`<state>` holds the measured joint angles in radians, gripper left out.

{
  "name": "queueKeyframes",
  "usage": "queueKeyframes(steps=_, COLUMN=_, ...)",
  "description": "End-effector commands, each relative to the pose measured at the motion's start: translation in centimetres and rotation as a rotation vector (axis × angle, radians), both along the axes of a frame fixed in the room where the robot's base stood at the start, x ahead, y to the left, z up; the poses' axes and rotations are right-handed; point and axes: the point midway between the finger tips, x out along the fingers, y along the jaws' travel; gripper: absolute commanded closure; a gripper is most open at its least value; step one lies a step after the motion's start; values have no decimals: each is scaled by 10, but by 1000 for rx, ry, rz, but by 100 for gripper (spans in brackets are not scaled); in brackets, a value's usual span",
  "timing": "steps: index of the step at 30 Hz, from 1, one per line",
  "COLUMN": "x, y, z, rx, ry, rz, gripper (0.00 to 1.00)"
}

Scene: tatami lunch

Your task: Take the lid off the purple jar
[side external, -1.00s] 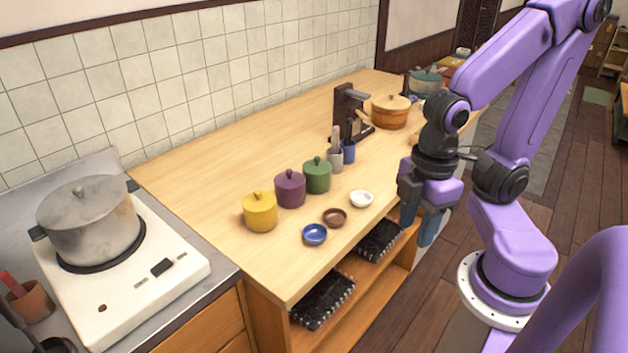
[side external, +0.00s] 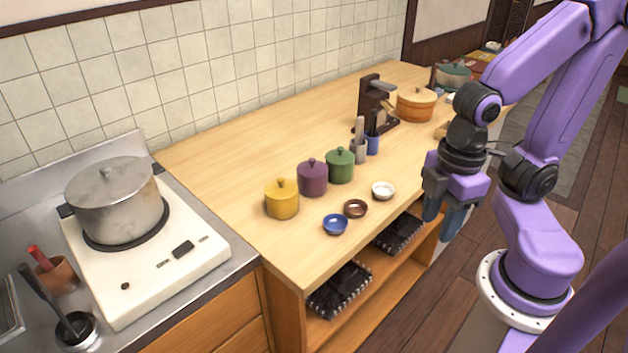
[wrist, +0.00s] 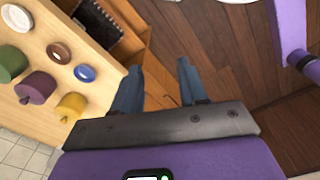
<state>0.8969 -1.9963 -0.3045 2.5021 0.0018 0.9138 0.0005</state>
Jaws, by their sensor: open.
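The purple jar (side external: 312,180) stands upright on the wooden counter, between a yellow jar (side external: 282,200) and a green jar (side external: 340,166). Its purple lid with a small knob (side external: 312,163) sits on top. In the wrist view the purple jar (wrist: 38,87) is at the left, with the green jar (wrist: 12,63) and yellow jar (wrist: 71,106) on either side. My gripper (side external: 441,222) hangs to the right of the jars, beyond the counter's front edge.
Blue (side external: 335,224), brown (side external: 355,208) and white (side external: 383,190) small dishes lie in front of the jars. Utensil holders (side external: 359,150), a dark wooden device (side external: 375,100) and a round wooden tub (side external: 416,104) stand farther back. A pot (side external: 113,205) is on the stove at left.

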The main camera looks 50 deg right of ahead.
Motion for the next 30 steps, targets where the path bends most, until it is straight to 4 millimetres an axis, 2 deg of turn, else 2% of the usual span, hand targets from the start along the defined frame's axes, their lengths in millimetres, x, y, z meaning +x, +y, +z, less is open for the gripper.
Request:
queueKeyframes(steps=8, x=0, y=0, z=0, rx=0, ry=0, rz=0, gripper=57)
queueKeyframes(steps=9, x=0, y=0, z=0, rx=0, ry=0, rz=0, gripper=51)
queueKeyframes(steps=14, x=0, y=0, z=0, rx=0, ry=0, rz=0, gripper=0)
queueKeyframes(steps=23, x=6, y=4, z=2, rx=0, ry=-1, rz=0, gripper=0)
queueKeyframes(steps=26, x=23, y=12, z=8, rx=-2, ry=-1, rz=4, gripper=0)
queueKeyframes(steps=30, x=67, y=29, z=21, rx=-7, ry=-3, rz=19, gripper=0)
